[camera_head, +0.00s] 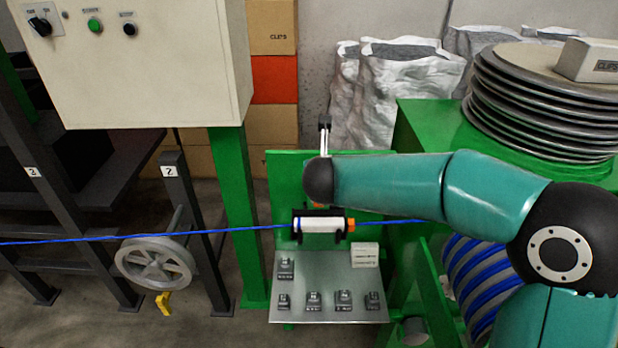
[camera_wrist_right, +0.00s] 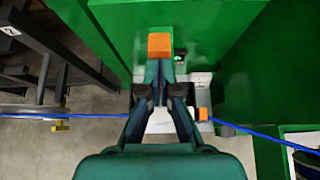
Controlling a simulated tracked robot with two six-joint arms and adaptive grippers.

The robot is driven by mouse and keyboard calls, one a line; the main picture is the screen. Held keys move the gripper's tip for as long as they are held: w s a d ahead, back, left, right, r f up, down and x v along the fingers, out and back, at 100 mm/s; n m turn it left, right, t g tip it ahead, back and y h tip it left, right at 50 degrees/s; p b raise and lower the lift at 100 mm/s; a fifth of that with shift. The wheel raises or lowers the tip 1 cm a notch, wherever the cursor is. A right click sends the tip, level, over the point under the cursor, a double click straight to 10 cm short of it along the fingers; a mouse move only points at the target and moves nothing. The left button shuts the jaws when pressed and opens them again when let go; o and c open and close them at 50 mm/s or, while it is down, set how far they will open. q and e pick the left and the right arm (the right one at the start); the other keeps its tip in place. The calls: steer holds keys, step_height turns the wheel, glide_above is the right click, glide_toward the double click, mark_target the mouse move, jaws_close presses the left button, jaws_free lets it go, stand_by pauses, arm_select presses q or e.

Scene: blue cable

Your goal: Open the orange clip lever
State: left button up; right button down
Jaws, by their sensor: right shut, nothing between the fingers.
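The orange clip lever (camera_wrist_right: 159,46) shows as an orange block just beyond the fingertips of my right gripper (camera_wrist_right: 162,60) in the right wrist view. The gripper is shut and empty; whether it touches the lever cannot be told. In the head view, only a bit of orange (camera_head: 318,205) shows below my right wrist, which hides the gripper. The clip unit (camera_head: 321,225), white with black ends, sits around the blue cable (camera_head: 255,228). An orange piece (camera_head: 351,225) is at its right end and also shows in the right wrist view (camera_wrist_right: 204,114). My left gripper is out of view.
A grey panel (camera_head: 330,272) with small labelled fittings stands below the clip. A green housing (camera_head: 415,125) with stacked discs (camera_head: 540,90) is at right. A control box (camera_head: 140,70) is at upper left, with a handwheel (camera_head: 153,262) below. A green post (camera_head: 238,200) stands left of the clip.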

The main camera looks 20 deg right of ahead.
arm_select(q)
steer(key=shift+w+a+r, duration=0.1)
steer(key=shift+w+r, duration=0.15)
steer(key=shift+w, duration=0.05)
arm_select(e)
steer(key=shift+w+d+r, duration=0.35)
steer(key=shift+w+d, duration=0.1)
steer(key=shift+w, duration=0.3)
steer(key=shift+d+r, duration=0.1)
arm_select(q)
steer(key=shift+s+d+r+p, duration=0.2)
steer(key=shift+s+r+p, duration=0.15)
steer(key=shift+p, duration=0.25)
arm_select(e)
steer(key=s+a+r, duration=0.2)
steer(key=s+r, duration=0.2)
steer(key=r, duration=0.6)
steer(key=shift+r, duration=0.2)
steer(key=shift+s, duration=0.1)
